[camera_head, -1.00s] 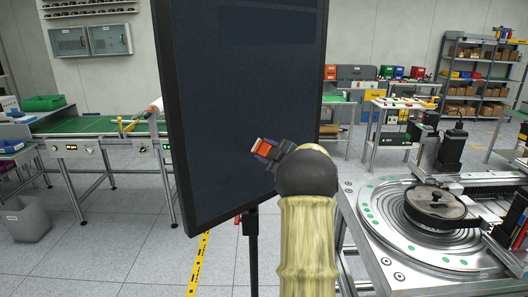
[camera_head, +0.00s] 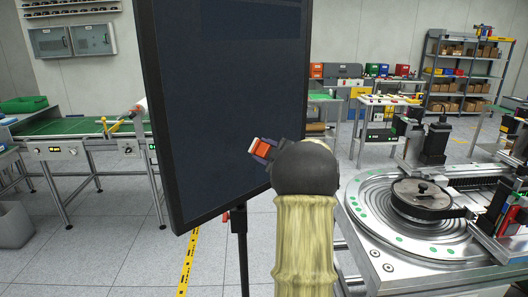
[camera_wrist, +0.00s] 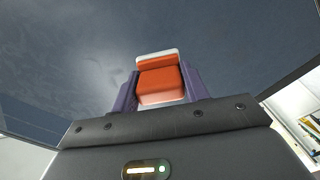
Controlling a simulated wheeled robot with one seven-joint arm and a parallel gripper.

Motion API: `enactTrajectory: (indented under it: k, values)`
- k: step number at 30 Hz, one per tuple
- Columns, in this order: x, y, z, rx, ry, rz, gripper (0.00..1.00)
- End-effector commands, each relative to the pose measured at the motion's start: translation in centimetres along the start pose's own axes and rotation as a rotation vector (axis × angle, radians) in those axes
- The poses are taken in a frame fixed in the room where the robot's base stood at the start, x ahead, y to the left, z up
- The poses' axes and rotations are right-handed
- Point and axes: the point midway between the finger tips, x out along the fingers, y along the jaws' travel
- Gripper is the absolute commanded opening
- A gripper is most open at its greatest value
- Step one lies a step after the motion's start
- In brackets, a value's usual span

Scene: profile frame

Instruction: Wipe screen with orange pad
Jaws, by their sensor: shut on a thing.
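The screen (camera_head: 225,110) is a tall dark panel in a black frame, upright on a thin black stand, left of centre in the head view. In the wrist view the screen (camera_wrist: 230,50) fills most of the background, with pale smudges on it. The orange pad (camera_head: 260,147) has a white edge layer. It also shows in the wrist view (camera_wrist: 160,82), between the purple fingers. My gripper (camera_wrist: 158,88) is shut on the orange pad and holds it in front of the screen's lower right part. I cannot tell whether the pad touches the screen.
A machine with a round metal turntable (camera_head: 405,220) stands close on the right. A green-topped conveyor (camera_head: 60,130) is behind the screen on the left. Shelves (camera_head: 465,75) with boxes stand at the back right. Tiled floor is open at the lower left.

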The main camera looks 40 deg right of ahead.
Motion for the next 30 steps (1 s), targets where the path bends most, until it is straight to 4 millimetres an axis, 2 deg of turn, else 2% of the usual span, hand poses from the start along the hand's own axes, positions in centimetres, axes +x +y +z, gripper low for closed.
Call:
enactTrajectory:
  k: [12, 30]
  values:
    - [-2.9, 0.0, 0.1, 0.0, -0.001, 0.002, 0.24]
    - [-2.9, -0.2, 0.0, 0.02, 0.001, 0.003, 0.24]
